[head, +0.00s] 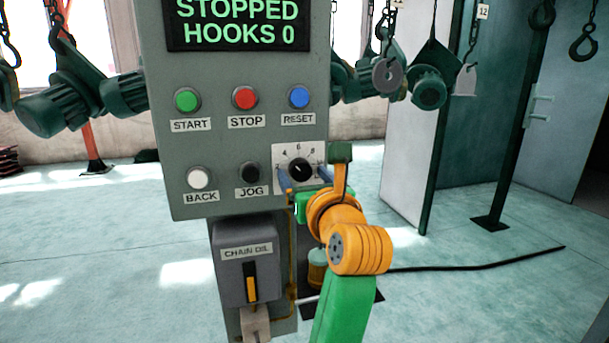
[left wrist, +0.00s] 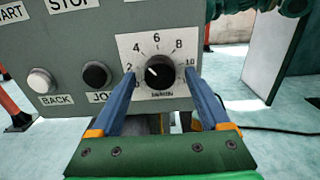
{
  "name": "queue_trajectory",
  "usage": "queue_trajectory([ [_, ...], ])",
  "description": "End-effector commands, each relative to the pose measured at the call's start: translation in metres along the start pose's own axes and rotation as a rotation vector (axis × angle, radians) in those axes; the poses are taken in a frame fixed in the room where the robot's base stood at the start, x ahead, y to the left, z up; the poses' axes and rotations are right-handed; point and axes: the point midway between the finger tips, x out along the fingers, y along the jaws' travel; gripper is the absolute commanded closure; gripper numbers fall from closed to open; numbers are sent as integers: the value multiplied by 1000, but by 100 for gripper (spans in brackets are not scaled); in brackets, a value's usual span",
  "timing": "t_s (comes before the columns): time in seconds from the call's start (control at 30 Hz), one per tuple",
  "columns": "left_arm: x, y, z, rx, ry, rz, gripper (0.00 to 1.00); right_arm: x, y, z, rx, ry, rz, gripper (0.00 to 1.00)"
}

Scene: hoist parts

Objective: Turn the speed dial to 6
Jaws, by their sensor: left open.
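The speed dial (head: 301,169) is a black knob on a white square plate at the lower right of the grey control panel. In the left wrist view the dial (left wrist: 160,73) has a white pointer aimed up and left, about between 2 and 4. The 6 stands at the top of the scale. My left gripper (head: 304,177) is open in front of the dial. In the left wrist view its blue fingers (left wrist: 161,78) stand on either side of the knob, with a gap on both sides. Whether the tips touch the plate, I cannot tell. My right gripper is not in view.
Green START (head: 187,99), red STOP (head: 245,97), blue RESET (head: 299,97), white BACK (head: 200,177) and black JOG (head: 254,173) buttons surround the dial. The display (head: 238,22) reads STOPPED, HOOKS 0. A chain oil box (head: 246,272) hangs below.

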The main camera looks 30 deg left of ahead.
Motion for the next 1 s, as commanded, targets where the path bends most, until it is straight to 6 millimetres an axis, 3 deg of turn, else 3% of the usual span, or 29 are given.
queue_trajectory([
  [0.07,0,0,0,1,0,0,26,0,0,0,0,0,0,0],
  [0.33,0,0,0,1,0,1,99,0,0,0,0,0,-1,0],
  [0.67,0,0,0,54,2,1,100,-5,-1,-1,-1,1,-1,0],
  [1.0,0,0,2,296,3,0,100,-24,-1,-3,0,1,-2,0],
])
